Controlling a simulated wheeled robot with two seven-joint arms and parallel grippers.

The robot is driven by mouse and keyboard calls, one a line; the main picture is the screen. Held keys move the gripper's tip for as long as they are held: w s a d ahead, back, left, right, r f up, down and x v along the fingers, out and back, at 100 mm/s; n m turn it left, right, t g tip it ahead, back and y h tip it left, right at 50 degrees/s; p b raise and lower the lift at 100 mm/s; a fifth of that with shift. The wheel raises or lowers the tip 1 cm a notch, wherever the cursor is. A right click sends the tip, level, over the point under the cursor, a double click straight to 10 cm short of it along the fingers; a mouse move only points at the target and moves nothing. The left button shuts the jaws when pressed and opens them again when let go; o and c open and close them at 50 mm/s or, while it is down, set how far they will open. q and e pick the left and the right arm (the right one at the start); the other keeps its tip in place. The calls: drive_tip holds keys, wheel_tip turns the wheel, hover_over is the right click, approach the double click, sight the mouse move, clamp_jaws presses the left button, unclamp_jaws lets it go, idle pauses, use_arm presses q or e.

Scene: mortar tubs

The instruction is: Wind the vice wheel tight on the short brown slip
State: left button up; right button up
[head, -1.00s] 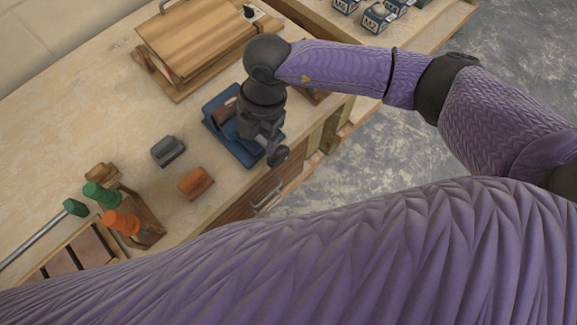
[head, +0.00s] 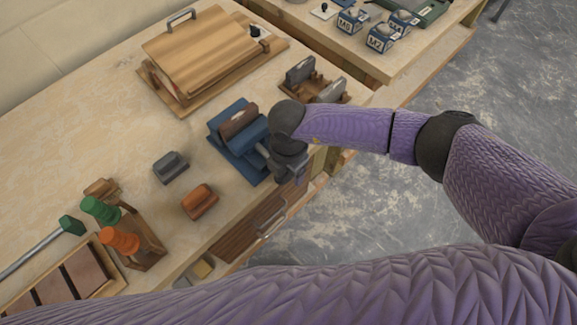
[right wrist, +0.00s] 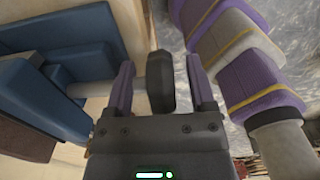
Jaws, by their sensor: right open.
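The blue vice (head: 228,152) stands near the bench's front edge, with the brown slip (head: 238,122) between its jaws. In the right wrist view, the vice (right wrist: 85,40) is at the left and the brown slip (right wrist: 25,140) shows at the lower left. A grey screw shaft (right wrist: 92,89) runs from the vice to the dark wheel (right wrist: 160,82). My right gripper (head: 290,178) is at the wheel end of the vice. Its two fingers (right wrist: 162,88) are open, one on each side of the wheel, with visible gaps. My left gripper is out of view.
A grey block (head: 170,167) and an orange block (head: 200,201) lie left of the vice. A rack (head: 145,240) holds green- and orange-handled tools. A wooden box (head: 205,50) stands behind, and a wooden holder (head: 322,90) with grey pieces stands beyond the vice.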

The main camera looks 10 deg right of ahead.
drive_tip(key=c, duration=0.4)
clamp_jaws()
